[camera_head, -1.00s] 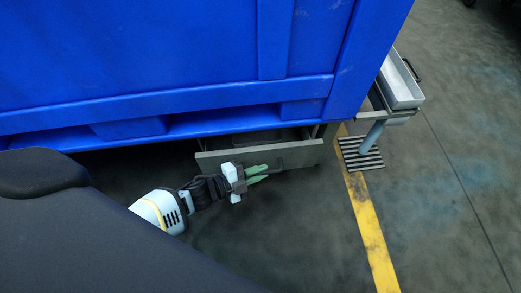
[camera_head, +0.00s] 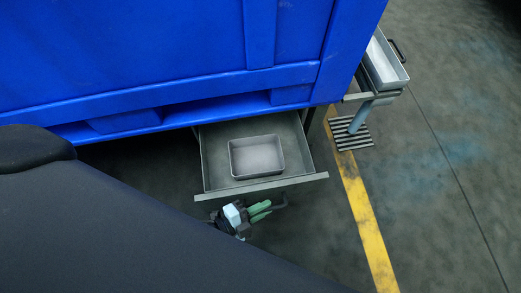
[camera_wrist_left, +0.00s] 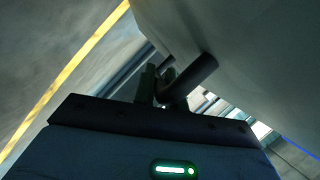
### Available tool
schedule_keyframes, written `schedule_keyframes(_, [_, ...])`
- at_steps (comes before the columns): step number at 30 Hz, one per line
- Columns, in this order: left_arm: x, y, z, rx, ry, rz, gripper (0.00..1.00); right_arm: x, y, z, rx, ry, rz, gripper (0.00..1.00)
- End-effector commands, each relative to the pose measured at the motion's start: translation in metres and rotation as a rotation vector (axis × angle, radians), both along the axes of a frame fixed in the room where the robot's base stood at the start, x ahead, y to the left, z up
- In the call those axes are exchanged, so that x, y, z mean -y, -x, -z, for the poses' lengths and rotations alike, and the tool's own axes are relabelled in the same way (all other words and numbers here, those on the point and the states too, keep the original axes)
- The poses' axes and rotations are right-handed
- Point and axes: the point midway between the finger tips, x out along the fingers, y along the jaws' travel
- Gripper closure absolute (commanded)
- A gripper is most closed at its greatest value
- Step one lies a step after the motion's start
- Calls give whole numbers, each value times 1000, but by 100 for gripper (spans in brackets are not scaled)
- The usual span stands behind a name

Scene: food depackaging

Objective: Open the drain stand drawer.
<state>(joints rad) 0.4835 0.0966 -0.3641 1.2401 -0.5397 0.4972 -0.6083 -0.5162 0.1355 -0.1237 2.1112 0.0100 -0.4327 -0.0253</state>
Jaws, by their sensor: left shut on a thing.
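The drain stand drawer (camera_head: 222,158) is grey and pulled out from under the blue bin in the head view. A shallow grey metal tray (camera_head: 257,157) lies inside it. My left gripper (camera_head: 264,209) is at the drawer's front, below the front panel's top edge, with green fingers shut on the dark drawer handle (camera_head: 280,203). In the left wrist view the fingers (camera_wrist_left: 155,85) close around the dark bar handle (camera_wrist_left: 190,80), near the drawer's front panel (camera_wrist_left: 250,60). My right gripper is not in view.
A large blue bin (camera_head: 130,50) stands above the drawer. A side stand holds a light metal tray (camera_head: 384,62) at the upper right, above a striped foot plate (camera_head: 350,133). A yellow floor line (camera_head: 362,215) runs right of the drawer. The floor in front is clear.

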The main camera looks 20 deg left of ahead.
Motion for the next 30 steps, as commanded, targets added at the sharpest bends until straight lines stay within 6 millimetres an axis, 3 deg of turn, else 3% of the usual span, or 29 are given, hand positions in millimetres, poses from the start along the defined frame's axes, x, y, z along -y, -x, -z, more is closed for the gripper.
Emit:
schedule_keyframes(10, [0, 1, 0, 3, 0, 2, 100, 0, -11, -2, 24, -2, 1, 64])
schedule_keyframes(11, [0, 1, 0, 3, 0, 2, 86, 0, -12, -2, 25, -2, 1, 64])
schedule_keyframes(16, [0, 1, 0, 1, 0, 1, 66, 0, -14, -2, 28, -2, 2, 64])
schedule_keyframes(25, [-1, 3, 0, 0, 0, 1, 66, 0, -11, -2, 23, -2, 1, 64])
schedule_keyframes(30, [-11, 17, -5, 0, -1, 1, 66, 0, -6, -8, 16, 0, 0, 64])
